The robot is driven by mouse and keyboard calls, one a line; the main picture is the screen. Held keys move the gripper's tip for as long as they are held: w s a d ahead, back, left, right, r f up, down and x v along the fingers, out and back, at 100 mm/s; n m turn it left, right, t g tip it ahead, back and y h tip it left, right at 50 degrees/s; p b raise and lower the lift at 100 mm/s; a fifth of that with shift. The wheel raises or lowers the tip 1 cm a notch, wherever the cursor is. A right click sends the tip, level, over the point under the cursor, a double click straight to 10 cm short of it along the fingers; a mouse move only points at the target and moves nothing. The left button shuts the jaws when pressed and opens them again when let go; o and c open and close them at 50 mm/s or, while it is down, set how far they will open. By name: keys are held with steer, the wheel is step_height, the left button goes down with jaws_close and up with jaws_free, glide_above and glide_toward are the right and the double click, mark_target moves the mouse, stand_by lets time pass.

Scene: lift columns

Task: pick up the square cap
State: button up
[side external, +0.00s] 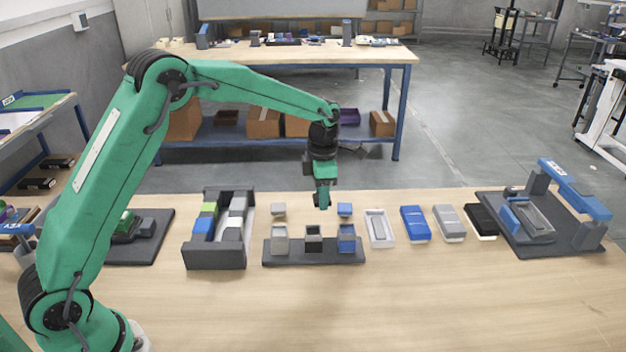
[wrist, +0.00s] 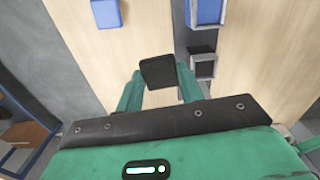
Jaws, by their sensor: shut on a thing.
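A dark, square-looking cap (wrist: 158,72) sits between the two green fingers of my gripper (wrist: 160,86) in the wrist view. My gripper (side external: 322,201) is shut on it and hangs above the table in the side view, behind the dark column rack. The cap itself is hard to make out there. A grey cap (side external: 278,210) and a blue cap (side external: 344,209) lie on the table to either side. The blue cap also shows in the wrist view (wrist: 106,13).
A dark rack (side external: 330,259) holds a grey column (side external: 280,239), a dark column (side external: 314,239) and a blue column (side external: 347,239). A dark bin (side external: 216,257) stands left. A clear tray (side external: 380,228) and several flat boxes lie right. The front table is clear.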

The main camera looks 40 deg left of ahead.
steer(key=shift+s+d+r, duration=0.3)
steer(key=shift+d+r, duration=0.1)
steer(key=shift+d, duration=0.15)
steer(key=shift+s+d+r, duration=0.3)
steer(key=shift+d+r, duration=0.05)
steer(key=shift+d, duration=0.25)
steer(key=shift+s+d+r, duration=0.3)
steer(key=shift+d+r, duration=0.1)
steer(key=shift+d, duration=0.15)
steer(key=shift+s, duration=0.1)
steer(key=shift+m, duration=0.5)
steer(key=s+r, duration=0.2)
steer(key=s, duration=0.1)
steer(key=s+r, duration=0.1)
steer(key=shift+s+a, duration=0.2)
steer(key=shift+f, duration=0.15)
steer(key=shift+f, duration=2.75)
steer(key=shift+f, duration=0.6)
